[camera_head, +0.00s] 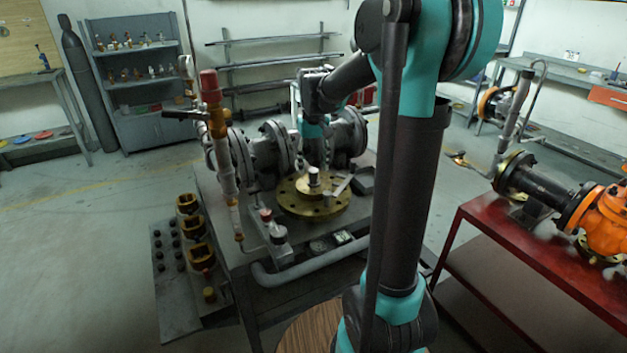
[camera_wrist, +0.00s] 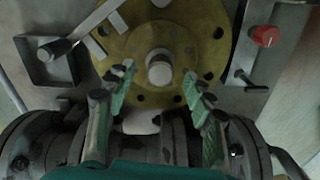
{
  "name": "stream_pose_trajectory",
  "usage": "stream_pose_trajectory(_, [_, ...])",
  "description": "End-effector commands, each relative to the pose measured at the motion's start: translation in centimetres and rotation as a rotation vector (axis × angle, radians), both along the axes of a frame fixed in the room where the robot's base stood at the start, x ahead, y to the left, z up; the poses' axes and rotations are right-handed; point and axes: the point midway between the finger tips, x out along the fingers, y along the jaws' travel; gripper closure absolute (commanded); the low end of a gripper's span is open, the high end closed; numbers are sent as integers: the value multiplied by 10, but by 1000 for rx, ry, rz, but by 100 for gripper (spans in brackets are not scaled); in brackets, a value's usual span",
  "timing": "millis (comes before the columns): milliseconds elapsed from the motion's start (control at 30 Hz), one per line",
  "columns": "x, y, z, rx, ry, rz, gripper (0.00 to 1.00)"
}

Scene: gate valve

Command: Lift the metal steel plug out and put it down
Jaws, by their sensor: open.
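A steel plug (camera_head: 314,176) stands upright near the middle of a round brass flange (camera_head: 290,200) on the grey bench. In the wrist view the plug's pale round top (camera_wrist: 159,72) shows above the yellow flange (camera_wrist: 125,42). My gripper (camera_wrist: 158,84) is open, with one green-padded finger on each side of the plug and visible gaps between. The plug is not gripped; I cannot tell the fingertips' height against it. In the head view the fingers are hard to make out against the pipework. Where the plug's lower end sits is hidden.
Large flanged pipework (camera_head: 275,148) stands close behind. A red bench (camera_head: 530,255) is at right.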

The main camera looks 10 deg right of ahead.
Motion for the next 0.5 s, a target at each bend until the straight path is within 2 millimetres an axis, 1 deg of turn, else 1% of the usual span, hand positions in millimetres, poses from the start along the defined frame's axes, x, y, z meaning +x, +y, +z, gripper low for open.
stream_pose_trajectory(33, [0,0,-8,0,0,0,47])
stream_pose_trajectory(100, [1,1,-19,0,0,0,47])
stream_pose_trajectory(233, [0,1,-32,0,0,0,47])
stream_pose_trajectory(333, [1,0,-36,0,0,0,47])
stream_pose_trajectory(500, [0,0,-37,0,0,0,47])
